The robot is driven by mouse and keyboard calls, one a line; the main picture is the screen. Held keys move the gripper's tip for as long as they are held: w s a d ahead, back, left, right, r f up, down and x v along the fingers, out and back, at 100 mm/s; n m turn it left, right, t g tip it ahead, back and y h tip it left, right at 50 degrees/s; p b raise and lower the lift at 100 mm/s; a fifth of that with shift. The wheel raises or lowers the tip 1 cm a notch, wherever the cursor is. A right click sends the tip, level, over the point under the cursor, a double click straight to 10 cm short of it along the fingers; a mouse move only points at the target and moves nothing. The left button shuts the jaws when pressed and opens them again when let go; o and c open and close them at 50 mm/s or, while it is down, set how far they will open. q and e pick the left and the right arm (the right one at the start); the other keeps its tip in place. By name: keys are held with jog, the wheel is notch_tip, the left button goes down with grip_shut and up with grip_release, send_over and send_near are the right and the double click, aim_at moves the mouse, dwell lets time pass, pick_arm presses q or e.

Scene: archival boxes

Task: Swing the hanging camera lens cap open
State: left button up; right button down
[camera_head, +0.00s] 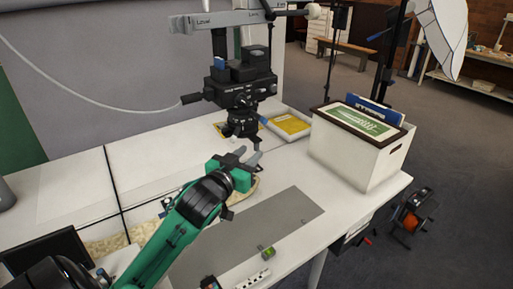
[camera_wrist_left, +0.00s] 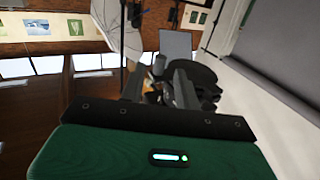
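A black camera (camera_head: 240,92) hangs lens-down from a white stand arm above the table. Its dark lens end (camera_head: 241,123) points at the tabletop; I cannot clearly make out the lens cap there. My left gripper (camera_head: 248,156), on a green arm, is just below the lens end, its grey fingers apart. In the left wrist view the two fingers (camera_wrist_left: 159,88) stand apart, with small dark parts showing between and beyond them. A dark rounded shape (camera_wrist_left: 204,76), likely the camera's lens end or cap, is partly hidden behind the right finger. Contact cannot be told. My right gripper is out of view.
A white archival box (camera_head: 352,156) with a framed green print on top stands at the right. A yellow folder (camera_head: 290,124) lies in a tray behind the camera. A grey mat (camera_head: 285,218) lies below, with a small green item (camera_head: 267,252) and a power strip (camera_head: 254,279) near the front edge.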

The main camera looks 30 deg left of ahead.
aim_at(255, 148)
pick_arm(q)
jog(key=w, duration=0.2)
jog(key=w+p, duration=0.1)
jog(key=w, duration=0.2)
jog(key=shift+a, duration=0.2)
jog(key=shift+s, duration=0.1)
grip_shut()
